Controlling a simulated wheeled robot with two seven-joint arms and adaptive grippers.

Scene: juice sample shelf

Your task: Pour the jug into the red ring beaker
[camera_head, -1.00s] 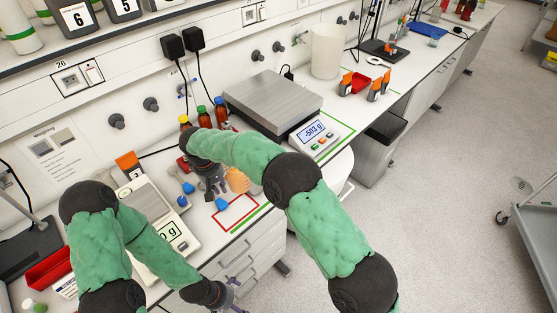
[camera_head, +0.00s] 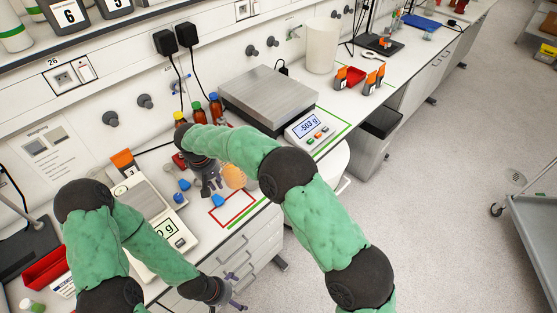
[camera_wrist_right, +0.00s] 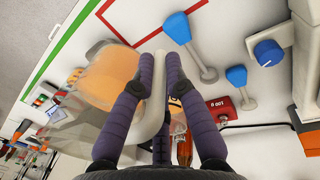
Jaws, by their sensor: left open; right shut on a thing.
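The jug (camera_wrist_right: 108,78), clear with orange liquid in it, fills the left of the right wrist view. My right gripper (camera_wrist_right: 160,62) is shut on its pale handle. In the head view the jug's orange part (camera_head: 235,176) shows just right of my right gripper (camera_head: 208,188), low over the bench or on it; I cannot tell which. A red outlined rectangle (camera_head: 233,193) lies on the bench in front of it. My left gripper (camera_head: 238,303) is open and empty at the bench's front edge, partly hidden. I cannot make out a beaker with a red ring.
A large balance (camera_head: 268,98) reading -503 g stands behind right. A smaller balance (camera_head: 153,213) stands at left, partly behind my left arm. Bottles with coloured caps (camera_head: 198,112) stand at the wall. Blue-topped items (camera_wrist_right: 237,76) and a red block (camera_wrist_right: 222,107) sit near the jug.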

